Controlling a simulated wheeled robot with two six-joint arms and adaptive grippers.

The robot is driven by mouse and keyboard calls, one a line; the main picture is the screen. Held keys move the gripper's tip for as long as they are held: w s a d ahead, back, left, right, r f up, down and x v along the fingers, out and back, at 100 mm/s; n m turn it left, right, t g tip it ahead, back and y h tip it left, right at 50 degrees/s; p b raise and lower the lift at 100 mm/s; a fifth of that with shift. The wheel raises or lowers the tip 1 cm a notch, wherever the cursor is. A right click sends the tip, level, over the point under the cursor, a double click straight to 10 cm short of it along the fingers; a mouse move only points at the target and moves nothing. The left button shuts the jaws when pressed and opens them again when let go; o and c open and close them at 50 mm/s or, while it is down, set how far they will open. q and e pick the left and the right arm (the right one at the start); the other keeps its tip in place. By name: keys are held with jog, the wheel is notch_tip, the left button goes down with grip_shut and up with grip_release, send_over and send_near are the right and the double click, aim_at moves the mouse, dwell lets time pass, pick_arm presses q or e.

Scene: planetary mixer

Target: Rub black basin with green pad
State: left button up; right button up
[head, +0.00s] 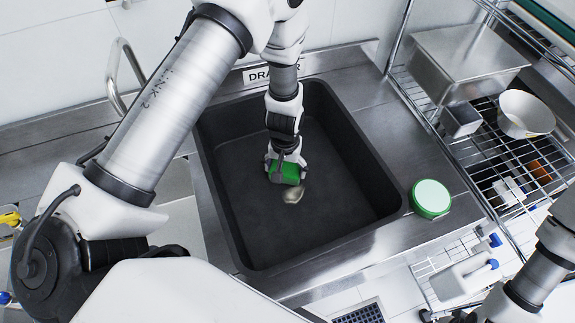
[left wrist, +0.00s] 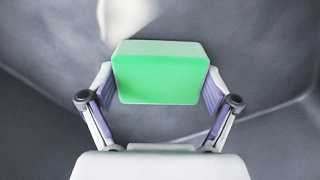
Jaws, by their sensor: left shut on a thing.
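The black basin (head: 335,205) is set into a steel counter. My left gripper (head: 285,172) reaches down into it and is shut on the green pad (head: 288,174). The pad also shows in the left wrist view (left wrist: 162,78), between the two fingers (left wrist: 160,95). A pale smear or spot (head: 293,194) lies on the basin floor just in front of the pad; part of it shows at the top of the wrist view (left wrist: 124,14). I cannot tell whether the pad touches the floor. My right gripper is not in view; only part of my right arm shows at the lower right.
A round green-and-white container (head: 431,198) stands on the counter right of the basin. A wire rack (head: 480,150) at the right holds a white bowl (head: 525,113) and a steel box (head: 462,60). A tap (head: 122,75) stands behind the counter at the left.

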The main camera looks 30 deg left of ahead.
pick_arm(q)
notch_tip(320, 180, up, 3)
jog(key=shift+d+p, duration=0.1)
jog(key=shift+p, duration=0.7)
jog(key=shift+w+d+r+p, duration=0.25)
jog(key=shift+w+r+p, duration=0.05)
jog(key=shift+r+p, duration=0.35)
jog(key=shift+s+a+r+p, duration=0.1)
jog(key=shift+a+r+p, duration=0.05)
jog(key=shift+r+p, duration=0.4)
jog(key=shift+s+a+r+p, duration=0.1)
jog(key=shift+r+p, duration=0.2)
jog(key=shift+r, duration=0.65)
jog(key=shift+w+d+r+p, duration=0.1)
jog(key=shift+d+r+p, duration=0.05)
jog(key=shift+r+p, duration=0.4)
jog(key=shift+f, duration=0.1)
